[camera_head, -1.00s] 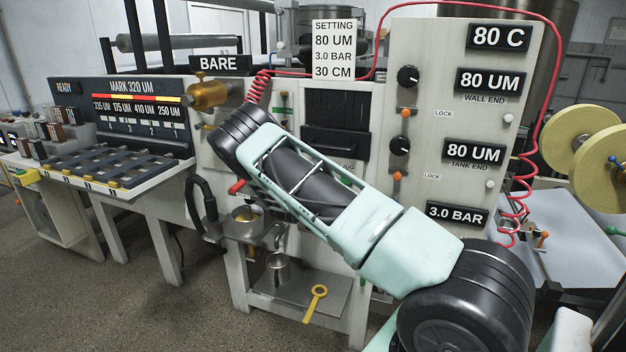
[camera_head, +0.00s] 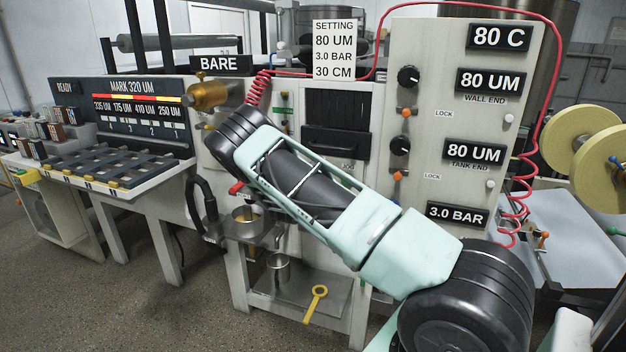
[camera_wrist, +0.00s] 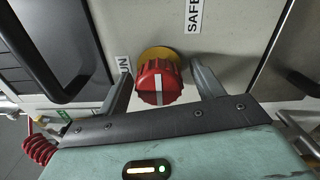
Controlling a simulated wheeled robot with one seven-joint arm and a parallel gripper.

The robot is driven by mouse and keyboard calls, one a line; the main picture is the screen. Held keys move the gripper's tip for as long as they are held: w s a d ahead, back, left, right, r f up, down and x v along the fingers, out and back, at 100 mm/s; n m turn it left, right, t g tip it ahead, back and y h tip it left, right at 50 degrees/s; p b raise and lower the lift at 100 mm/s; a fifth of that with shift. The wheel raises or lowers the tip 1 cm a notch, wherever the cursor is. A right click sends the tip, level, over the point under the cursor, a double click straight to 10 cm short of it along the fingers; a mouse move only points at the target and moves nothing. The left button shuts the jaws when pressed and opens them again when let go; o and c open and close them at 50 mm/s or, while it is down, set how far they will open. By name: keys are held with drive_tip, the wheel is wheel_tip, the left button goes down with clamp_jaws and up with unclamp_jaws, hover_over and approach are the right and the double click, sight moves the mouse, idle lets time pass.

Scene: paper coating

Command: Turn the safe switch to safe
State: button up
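The safe switch is a red ribbed knob (camera_wrist: 158,84) with a white bar across its face, on a yellow collar (camera_wrist: 158,55), in the wrist view. The white bar runs nearly straight up and down in the picture. A SAFE label (camera_wrist: 194,14) sits above and to the right of the knob. A partly covered label ending in UN (camera_wrist: 124,65) sits to its left. My gripper (camera_wrist: 162,72) is open, with one finger on each side of the knob and a narrow gap visible on both sides. In the head view my arm hides the switch and gripper.
The coating machine panel (camera_head: 455,50) stands behind my arm with dials and displays. A red coiled hose (camera_head: 258,88) and a brass fitting (camera_head: 208,95) are close to my wrist. A metal cup (camera_head: 247,217) and a yellow ring-ended tool (camera_head: 316,300) are below.

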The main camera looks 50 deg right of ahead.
drive_tip(key=shift+a, duration=0.1)
drive_tip(key=b+v, duration=0.2)
drive_tip(key=v, duration=1.5)
drive_tip(key=shift+a, duration=0.1)
